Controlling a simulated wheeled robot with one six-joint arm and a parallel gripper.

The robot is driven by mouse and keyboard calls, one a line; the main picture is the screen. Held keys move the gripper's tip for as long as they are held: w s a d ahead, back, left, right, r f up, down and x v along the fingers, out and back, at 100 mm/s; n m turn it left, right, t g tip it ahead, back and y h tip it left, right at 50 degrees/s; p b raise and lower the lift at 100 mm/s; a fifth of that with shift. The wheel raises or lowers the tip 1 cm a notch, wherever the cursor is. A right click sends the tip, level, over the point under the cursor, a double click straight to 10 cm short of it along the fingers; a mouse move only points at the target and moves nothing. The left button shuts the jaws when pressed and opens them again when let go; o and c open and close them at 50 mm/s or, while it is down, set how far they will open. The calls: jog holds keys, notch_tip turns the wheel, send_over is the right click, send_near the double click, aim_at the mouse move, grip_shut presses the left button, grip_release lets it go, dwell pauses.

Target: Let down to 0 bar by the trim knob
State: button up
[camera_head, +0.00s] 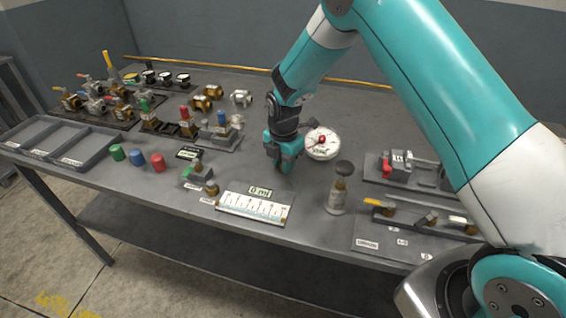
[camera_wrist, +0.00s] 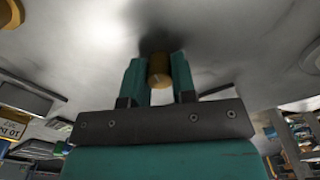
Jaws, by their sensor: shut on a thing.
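My gripper (camera_head: 284,165) points down over the middle of the bench. In the wrist view, my gripper (camera_wrist: 160,75) is shut on a round brass-coloured knob (camera_wrist: 160,72), which sits between its two teal fingers. I take this for the trim knob; the head view hides it behind the fingers. A white round gauge (camera_head: 322,150) with a red middle stands just right of the gripper. Its needle and figures are too small to read. A label reading "10 b", partly cut off, shows at the left of the wrist view (camera_wrist: 13,125).
A white scale plate (camera_head: 253,209) with a "0 ml" display lies in front. A capped glass jar (camera_head: 338,195) stands right of it. Valve boards (camera_head: 405,215) fill the right side. Grey trays (camera_head: 77,160), coloured caps (camera_head: 137,158) and several valves (camera_head: 150,122) stand at left.

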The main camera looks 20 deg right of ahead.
jog(key=shift+w+n, duration=0.1)
jog(key=shift+n, duration=0.5)
jog(key=o, duration=0.9)
jog(key=shift+o, duration=0.2)
notch_tip(320, 180, up, 18)
jog(key=b, duration=0.2)
jog(key=shift+f, duration=0.25)
